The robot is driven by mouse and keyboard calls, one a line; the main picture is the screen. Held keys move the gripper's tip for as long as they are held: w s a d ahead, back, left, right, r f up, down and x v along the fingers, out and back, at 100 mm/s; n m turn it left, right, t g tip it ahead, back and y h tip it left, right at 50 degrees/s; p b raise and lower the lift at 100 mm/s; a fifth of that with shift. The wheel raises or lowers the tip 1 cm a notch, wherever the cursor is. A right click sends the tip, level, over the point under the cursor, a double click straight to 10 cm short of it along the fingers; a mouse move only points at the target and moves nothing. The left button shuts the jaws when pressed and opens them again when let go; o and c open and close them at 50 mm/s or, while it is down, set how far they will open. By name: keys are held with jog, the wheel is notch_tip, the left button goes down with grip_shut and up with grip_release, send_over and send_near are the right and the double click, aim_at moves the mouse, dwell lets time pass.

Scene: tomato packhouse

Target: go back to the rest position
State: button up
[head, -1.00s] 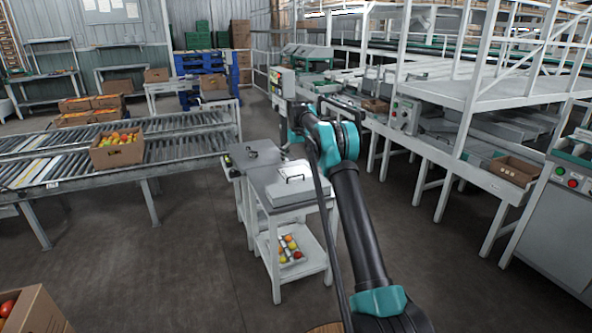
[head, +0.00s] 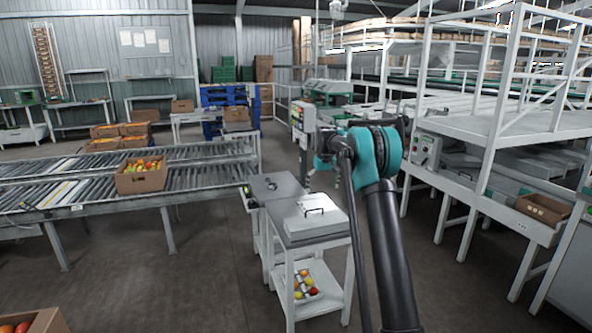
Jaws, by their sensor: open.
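My arm (head: 388,240) rises from the bottom of the head view to a teal joint (head: 366,160) right of centre. Grey and dark links of mine lie beyond and beside this joint. My gripper cannot be made out; the far end of the arm is hidden behind the joint and links. I see nothing held. The arm stands in front of the right side of a small white cart (head: 318,240), with a gap of floor showing between them lower down.
The cart bears a grey lidded box (head: 311,217), with a tray of tomatoes (head: 304,286) on its lower shelf. A roller conveyor (head: 210,152) with a tomato carton (head: 141,180) is at left. Sorting-line frames (head: 480,205) fill the right.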

jog(key=s+d+r+m+t, duration=0.1)
jog(key=s+d, duration=0.1)
jog(key=s, duration=1.1)
jog(key=s+d+m, duration=0.1)
jog(key=s+d, duration=0.1)
jog(key=s, duration=1)
jog(key=s+d+f, duration=0.1)
jog(key=s+f, duration=0.2)
jog(key=s, duration=0.7)
jog(key=s+f, duration=0.4)
jog(key=s, duration=0.6)
jog(key=s+d+f+m+t, duration=0.1)
jog(key=s+f, duration=0.3)
jog(key=s, duration=0.7)
jog(key=shift+d+f, duration=0.15)
jog(key=shift+d, duration=0.15)
jog(key=shift+w, duration=0.15)
